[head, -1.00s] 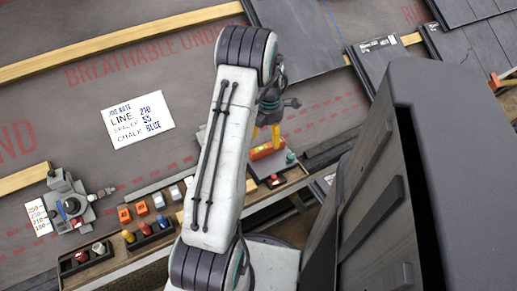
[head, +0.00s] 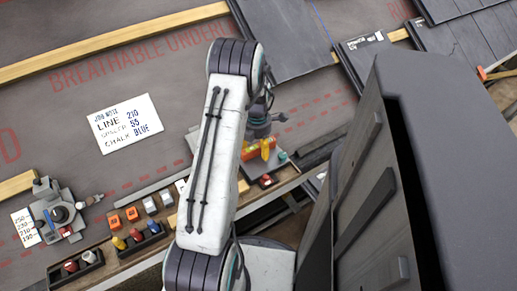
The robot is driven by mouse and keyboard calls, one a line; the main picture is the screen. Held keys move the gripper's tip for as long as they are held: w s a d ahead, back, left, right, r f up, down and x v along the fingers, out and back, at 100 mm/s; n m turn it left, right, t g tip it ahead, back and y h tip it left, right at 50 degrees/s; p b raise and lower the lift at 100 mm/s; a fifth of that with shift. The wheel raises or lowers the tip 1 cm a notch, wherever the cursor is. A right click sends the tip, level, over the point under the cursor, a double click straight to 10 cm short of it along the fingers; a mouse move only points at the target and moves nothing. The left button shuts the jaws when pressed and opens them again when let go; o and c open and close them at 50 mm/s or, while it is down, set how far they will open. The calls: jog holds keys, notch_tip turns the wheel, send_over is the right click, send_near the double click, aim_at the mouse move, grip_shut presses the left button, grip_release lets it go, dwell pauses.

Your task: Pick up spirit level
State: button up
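The spirit level appears to be the small red-orange bar (head: 250,155) on the tool ledge, just right of my arm's white link. My gripper (head: 262,147) is right at it, pointing down, with a yellow finger in front of the bar. My arm hides part of the gripper and perhaps the bar's left end. I cannot tell whether the fingers touch the bar or how far apart they are.
A job note (head: 125,123) lies on the membrane. Orange and white blocks (head: 132,214) and trays of coloured pieces (head: 140,238) sit along the ledge at left. A grey device (head: 58,212) stands farther left. Dark slates (head: 285,35) lie at upper right.

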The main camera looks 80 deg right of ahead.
grip_shut()
dwell(0.5)
